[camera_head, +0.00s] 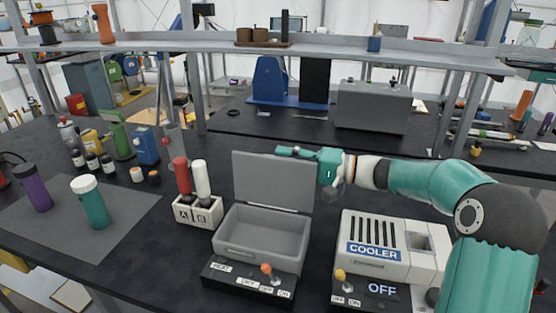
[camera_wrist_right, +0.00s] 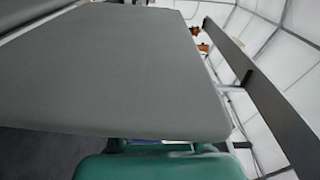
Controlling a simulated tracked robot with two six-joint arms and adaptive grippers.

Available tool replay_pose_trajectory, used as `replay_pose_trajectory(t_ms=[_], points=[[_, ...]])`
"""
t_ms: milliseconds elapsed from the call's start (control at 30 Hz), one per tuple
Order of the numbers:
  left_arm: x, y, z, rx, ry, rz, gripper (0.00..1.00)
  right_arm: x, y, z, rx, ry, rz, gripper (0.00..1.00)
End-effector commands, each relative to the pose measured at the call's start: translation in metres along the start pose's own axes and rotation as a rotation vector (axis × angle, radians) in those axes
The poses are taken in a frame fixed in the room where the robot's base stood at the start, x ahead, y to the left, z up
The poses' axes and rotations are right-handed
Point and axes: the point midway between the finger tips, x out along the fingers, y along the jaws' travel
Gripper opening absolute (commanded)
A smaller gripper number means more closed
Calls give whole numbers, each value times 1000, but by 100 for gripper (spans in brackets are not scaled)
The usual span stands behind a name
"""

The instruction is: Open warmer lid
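The warmer (camera_head: 262,240) is a grey box on the dark bench, with a front panel (camera_head: 250,277) marked HEAT, DRY, OFF and ON. Its lid (camera_head: 272,180) stands raised nearly upright at the back, so the empty-looking inside shows. My right gripper (camera_head: 290,151) reaches in from the right at the lid's top edge, close to or touching it. In the right wrist view the lid (camera_wrist_right: 125,75) fills much of the picture, just beyond the teal gripper body. The fingertips are too hidden to tell open from shut. My left gripper is not in view.
A white cooler (camera_head: 390,255) reading OFF stands right of the warmer, under my right arm. A rack (camera_head: 197,212) with red and white bottles stands left. A teal bottle (camera_head: 92,205) and a purple bottle (camera_head: 34,188) stand farther left. A shelf (camera_head: 220,46) spans behind.

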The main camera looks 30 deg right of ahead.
Motion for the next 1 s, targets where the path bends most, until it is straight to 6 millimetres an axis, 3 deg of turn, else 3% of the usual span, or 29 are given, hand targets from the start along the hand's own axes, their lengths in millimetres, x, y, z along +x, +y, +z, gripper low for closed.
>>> replay_pose_trajectory(t_ms=[200,433,600,1000], points=[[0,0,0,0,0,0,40,-46,1,-1,0,5,3,37],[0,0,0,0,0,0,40,-84,2,-1,1,3,3,37],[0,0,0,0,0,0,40,-96,2,0,2,1,3,37],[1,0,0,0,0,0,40,-98,1,0,2,0,3,37]])
